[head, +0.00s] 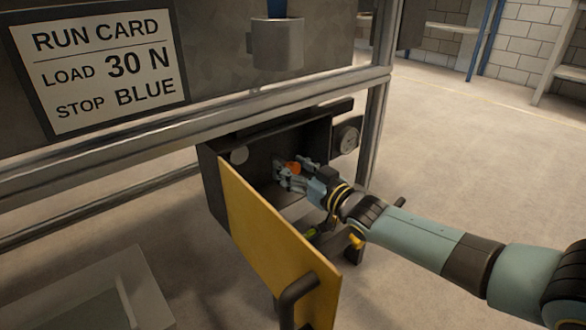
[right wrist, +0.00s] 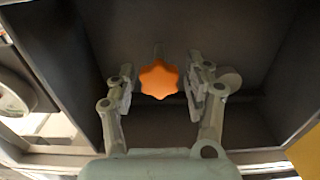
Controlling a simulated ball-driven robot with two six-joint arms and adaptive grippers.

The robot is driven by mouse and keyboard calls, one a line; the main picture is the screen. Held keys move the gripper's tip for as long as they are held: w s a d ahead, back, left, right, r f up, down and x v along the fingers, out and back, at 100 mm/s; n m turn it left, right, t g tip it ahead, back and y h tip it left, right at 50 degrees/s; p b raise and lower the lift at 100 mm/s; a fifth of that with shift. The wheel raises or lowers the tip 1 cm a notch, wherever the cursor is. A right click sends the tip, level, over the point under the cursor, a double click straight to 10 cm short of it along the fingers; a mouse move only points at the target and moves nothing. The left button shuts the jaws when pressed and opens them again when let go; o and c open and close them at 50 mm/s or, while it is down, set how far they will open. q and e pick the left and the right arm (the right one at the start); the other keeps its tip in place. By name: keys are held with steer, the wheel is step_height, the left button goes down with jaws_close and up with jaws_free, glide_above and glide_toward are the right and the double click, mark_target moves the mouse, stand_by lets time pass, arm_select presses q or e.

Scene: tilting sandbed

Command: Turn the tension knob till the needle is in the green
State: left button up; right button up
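The orange lobed tension knob (head: 293,167) is inside the dark open box (head: 209,172) under the frame. It also shows in the right wrist view (right wrist: 158,79). My right gripper (head: 280,174) reaches into the box. In the right wrist view its two fingers (right wrist: 160,92) stand on either side of the knob, with a narrow gap on each side, so it looks open around the knob. A round gauge (head: 347,137) is on the box's right side. Its needle and green zone are too small to make out. My left gripper is out of view.
A yellow door (head: 265,235) with a dark handle (head: 298,290) stands open in front of the box. A run card (head: 100,62) reads load 30 N, stop blue. A pale tray-like object (head: 110,295) is at the lower left. The floor to the right is clear.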

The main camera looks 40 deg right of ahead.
steer(key=c, duration=0.9)
